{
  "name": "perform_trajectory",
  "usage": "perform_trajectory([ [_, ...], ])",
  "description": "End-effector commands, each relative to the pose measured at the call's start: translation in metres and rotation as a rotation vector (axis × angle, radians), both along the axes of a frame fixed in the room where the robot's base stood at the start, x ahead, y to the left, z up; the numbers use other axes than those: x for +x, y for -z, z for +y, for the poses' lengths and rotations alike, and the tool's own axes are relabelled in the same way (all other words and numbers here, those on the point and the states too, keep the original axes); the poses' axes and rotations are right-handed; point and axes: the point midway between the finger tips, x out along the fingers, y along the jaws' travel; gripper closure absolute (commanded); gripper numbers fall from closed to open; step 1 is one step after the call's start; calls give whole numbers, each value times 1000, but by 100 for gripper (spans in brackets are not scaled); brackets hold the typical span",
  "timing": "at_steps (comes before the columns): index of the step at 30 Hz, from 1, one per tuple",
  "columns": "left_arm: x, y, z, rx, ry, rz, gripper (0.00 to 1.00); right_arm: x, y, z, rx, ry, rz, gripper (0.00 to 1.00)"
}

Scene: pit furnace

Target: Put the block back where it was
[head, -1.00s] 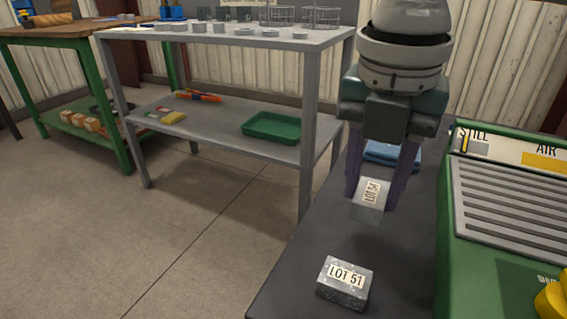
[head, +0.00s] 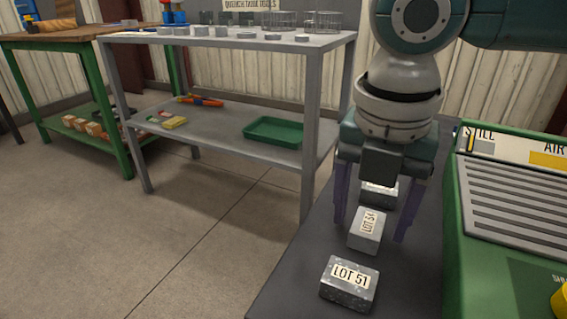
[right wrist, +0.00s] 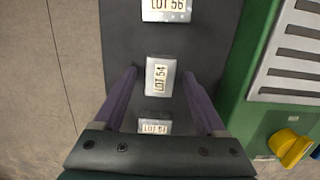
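A grey block labelled LOT 54 (head: 367,230) sits on the dark bench top, its label turned sideways in the head view; it also shows in the right wrist view (right wrist: 160,88). My right gripper (head: 370,232) is open, with a finger on each side of this block and a gap on both sides. A speckled block labelled LOT 51 (head: 349,284) lies nearer the front. A third block, LOT 56 (right wrist: 166,9), lies farther back, partly hidden by the gripper in the head view. My left gripper is not in view.
The green furnace housing (head: 500,270) with a slatted grille borders the dark bench (head: 290,290) on the right. A grey shelf table (head: 225,125) with a green tray (head: 273,132) stands to the left. A green-legged workbench (head: 95,90) stands farther left.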

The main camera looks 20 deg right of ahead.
Motion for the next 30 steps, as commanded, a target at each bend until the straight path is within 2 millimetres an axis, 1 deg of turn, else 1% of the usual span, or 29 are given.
perform_trajectory([
  [7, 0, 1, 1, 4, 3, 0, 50, 0, -3, 0, -1, 0, -2, 27],
  [11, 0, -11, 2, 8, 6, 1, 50, -1, -24, 1, 1, 0, -2, 27],
  [18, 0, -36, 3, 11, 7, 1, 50, -5, -80, 7, 1, 0, -3, 27],
  [21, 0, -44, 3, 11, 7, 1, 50, -7, -99, 8, 1, 0, -2, 27],
  [25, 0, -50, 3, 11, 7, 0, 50, -8, -115, 10, 0, 1, -1, 27],
  [30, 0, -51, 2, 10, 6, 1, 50, -9, -123, 11, 0, 2, 0, 27],
])
